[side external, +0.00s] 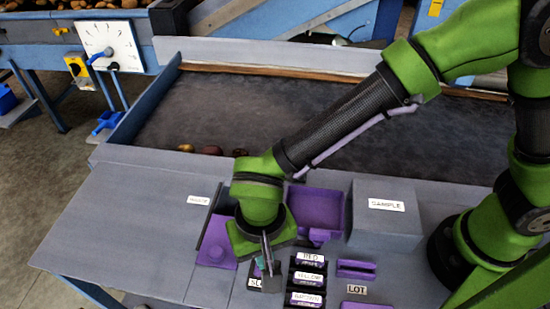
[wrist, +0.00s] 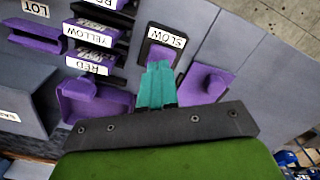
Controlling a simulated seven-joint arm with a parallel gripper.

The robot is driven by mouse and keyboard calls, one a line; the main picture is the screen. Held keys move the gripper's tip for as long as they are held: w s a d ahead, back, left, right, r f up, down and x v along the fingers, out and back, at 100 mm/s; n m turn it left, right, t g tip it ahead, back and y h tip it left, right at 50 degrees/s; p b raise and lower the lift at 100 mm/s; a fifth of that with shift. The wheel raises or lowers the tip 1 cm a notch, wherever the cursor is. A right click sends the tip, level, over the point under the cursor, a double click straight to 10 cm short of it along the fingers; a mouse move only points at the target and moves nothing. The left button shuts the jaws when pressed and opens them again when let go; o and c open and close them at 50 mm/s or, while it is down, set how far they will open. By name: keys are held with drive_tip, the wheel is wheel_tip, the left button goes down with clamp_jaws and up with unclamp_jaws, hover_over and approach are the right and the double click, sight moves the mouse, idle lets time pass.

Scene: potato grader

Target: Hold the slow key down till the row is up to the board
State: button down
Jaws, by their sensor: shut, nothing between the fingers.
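The slow key (wrist: 159,52) is a purple key in a dark frame, beside a white SLOW label (wrist: 166,36). In the side view the SLOW label (side external: 254,283) is partly covered by my gripper. My gripper (side external: 267,272) points down at the key, and its teal fingers (wrist: 157,68) are shut with nothing between them. The fingertips overlap the key's near edge in the wrist view; I cannot tell whether they press it. A short row of potatoes (side external: 212,150) lies on the dark belt (side external: 300,115), near its front left edge. I cannot tell which part is the board.
Label holders marked RED (side external: 311,258) and YELLOW (side external: 310,276) stand close right of my gripper. A purple tray (side external: 318,207) and a grey SAMPLE box (side external: 386,222) are behind them. A purple block (wrist: 207,82) with a knob is beside the key.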

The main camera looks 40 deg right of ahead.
idle(0.4)
drive_tip(key=shift+f, duration=1.1)
idle(1.4)
drive_tip(key=shift+r, duration=0.1)
wheel_tip(320, 180, up, 7)
drive_tip(key=shift+f, duration=0.1)
idle(0.3)
